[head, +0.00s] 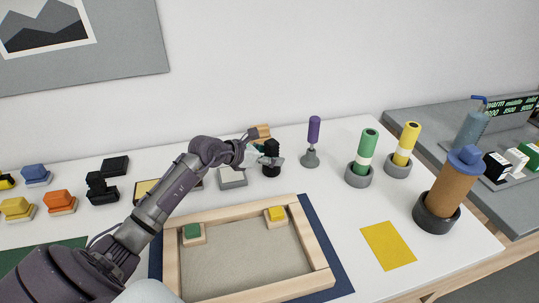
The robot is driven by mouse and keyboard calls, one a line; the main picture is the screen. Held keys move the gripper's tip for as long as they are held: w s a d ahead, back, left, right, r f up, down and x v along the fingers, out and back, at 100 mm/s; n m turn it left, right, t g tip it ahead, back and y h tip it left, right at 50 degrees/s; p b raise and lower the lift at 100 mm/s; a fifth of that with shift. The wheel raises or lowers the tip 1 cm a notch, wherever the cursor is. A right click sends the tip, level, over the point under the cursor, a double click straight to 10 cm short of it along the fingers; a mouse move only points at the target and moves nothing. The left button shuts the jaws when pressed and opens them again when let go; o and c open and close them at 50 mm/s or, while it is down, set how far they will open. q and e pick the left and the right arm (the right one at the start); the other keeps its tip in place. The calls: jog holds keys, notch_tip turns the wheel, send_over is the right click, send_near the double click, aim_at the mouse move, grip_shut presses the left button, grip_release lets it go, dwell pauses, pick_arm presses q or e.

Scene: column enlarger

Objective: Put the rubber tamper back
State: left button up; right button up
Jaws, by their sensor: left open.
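A small black upright piece with a rounded top, which looks like the rubber tamper (271,169), stands on the white table toward the back, in the middle of the head view. My left gripper (266,148) reaches in from the left and is open right at this piece. Its fingers partly cover the piece's upper part. I cannot tell whether they touch it. My right gripper is not in view.
A wooden frame (319,238) with green and yellow blocks lies in front. Right of the jaws stand a purple-handled tool (314,130), green (367,146) and yellow (408,139) cylinders in cups, and a brown cylinder (447,188). A yellow sheet (388,246) lies flat.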

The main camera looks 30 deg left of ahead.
pick_arm(q)
jog(key=shift+f, duration=0.15)
jog(key=shift+p+v, duration=0.65)
jog(key=shift+v, duration=0.8)
jog(key=p+v, duration=0.2)
jog(key=v, duration=0.3)
jog(key=shift+r, duration=0.2)
dwell(0.4)
